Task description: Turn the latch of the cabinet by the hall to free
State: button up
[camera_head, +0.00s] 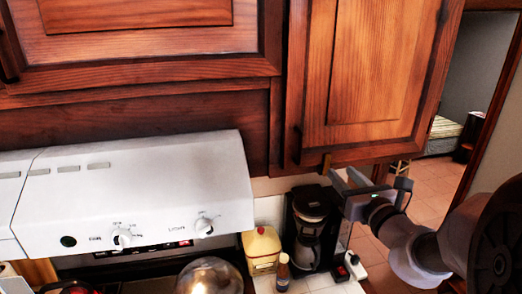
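The cabinet by the hall (380,75) hangs at the upper right, its wooden door shut. A small tan tab (326,164), which looks like the latch, stands roughly upright at the door's bottom edge. My gripper (343,178) is just right of and slightly below the tab. Its two grey fingers are apart, with nothing seen between them. The fingertips are close to the tab, but I cannot tell whether they touch it.
A white range hood (130,195) fills the left. Below the cabinet are a coffee maker (308,225), a yellow container (261,250) and a small brown bottle (283,272). The tiled hall floor (428,190) opens at the right.

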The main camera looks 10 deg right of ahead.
aim_at(329, 161)
jog(key=w, duration=0.5)
jog(key=shift+w+a+p, duration=0.3)
jog(key=shift+p, duration=0.05)
jog(key=shift+w+d, duration=0.1)
grip_shut()
